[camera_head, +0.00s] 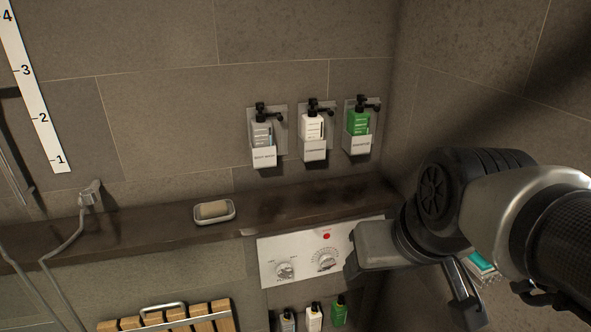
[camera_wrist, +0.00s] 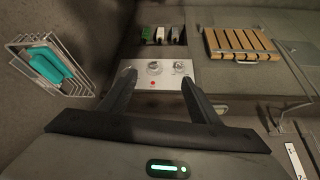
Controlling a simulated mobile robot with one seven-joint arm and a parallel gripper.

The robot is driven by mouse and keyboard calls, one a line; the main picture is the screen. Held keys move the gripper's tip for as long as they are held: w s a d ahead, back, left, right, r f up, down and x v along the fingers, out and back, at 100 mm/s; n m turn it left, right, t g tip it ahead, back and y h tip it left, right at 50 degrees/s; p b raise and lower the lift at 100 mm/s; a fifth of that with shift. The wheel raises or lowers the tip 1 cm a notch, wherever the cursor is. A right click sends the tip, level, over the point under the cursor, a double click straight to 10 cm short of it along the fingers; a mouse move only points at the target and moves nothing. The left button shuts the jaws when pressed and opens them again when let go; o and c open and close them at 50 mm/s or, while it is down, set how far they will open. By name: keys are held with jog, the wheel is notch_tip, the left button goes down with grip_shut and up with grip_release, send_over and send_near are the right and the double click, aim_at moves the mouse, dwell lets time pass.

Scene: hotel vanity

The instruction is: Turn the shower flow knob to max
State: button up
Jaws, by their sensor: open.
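A white shower control panel (camera_head: 300,280) is on the wall below the dark ledge. It carries a left knob (camera_head: 285,270), a right knob (camera_head: 326,262) with a dial scale, and a red dot above that one. The print is too small to read, so I cannot tell for certain which knob is flow. In the wrist view the panel is upside down, with the dial-scale knob (camera_wrist: 154,67) at left and the other knob (camera_wrist: 181,68) partly behind a fingertip. My gripper (camera_head: 505,300) is open and empty, right of the panel; it also shows in the wrist view (camera_wrist: 159,82), apart from the panel.
A ledge (camera_head: 150,232) with a soap dish (camera_head: 214,216) runs above the panel. Dispensers (camera_head: 313,134) hang above it and small bottles (camera_head: 314,318) stand below. A wire basket (camera_wrist: 52,66) is near my gripper. A slatted wooden seat (camera_head: 175,322) is at lower left.

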jog(key=w+a+f+n+y+b, duration=0.1)
jog(key=w+a+f+n+b, duration=0.15)
jog(key=w+a+f, duration=0.5)
jog(key=n+t+y+b, duration=0.3)
jog(key=n+t+b, duration=1.25)
jog(key=n, duration=1.75)
send_near(286, 275)
jog(key=w+r+g+b, duration=0.1)
jog(key=w, duration=0.1)
jog(key=w+a+r+g+b, duration=0.1)
jog(key=w, duration=0.2)
jog(key=w+r+g+b, duration=0.1)
jog(key=w+g+b, duration=0.1)
jog(key=w, duration=0.1)
jog(key=shift+a+r, duration=0.1)
jog(key=shift+a, duration=0.2)
